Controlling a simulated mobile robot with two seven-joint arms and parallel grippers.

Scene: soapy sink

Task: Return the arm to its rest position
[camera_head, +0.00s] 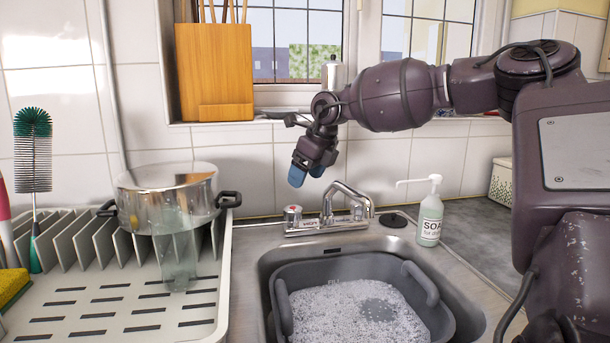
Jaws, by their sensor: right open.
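My right arm comes in from the right and stretches across in front of the window. Its gripper (308,173) has blue fingertips and points down, above and behind the tap (335,208). The gripper is open, with nothing between its fingers. It is clear of the sink and the soapy water. My left gripper is not in view.
A grey tub (287,310) of suds sits in the sink (262,275). A soap bottle (430,215) stands right of the tap. A pot (165,195), a glass (176,250), a green brush (33,150) and a sponge (12,287) are at the drying rack (205,312). A wooden block (214,70) stands on the sill.

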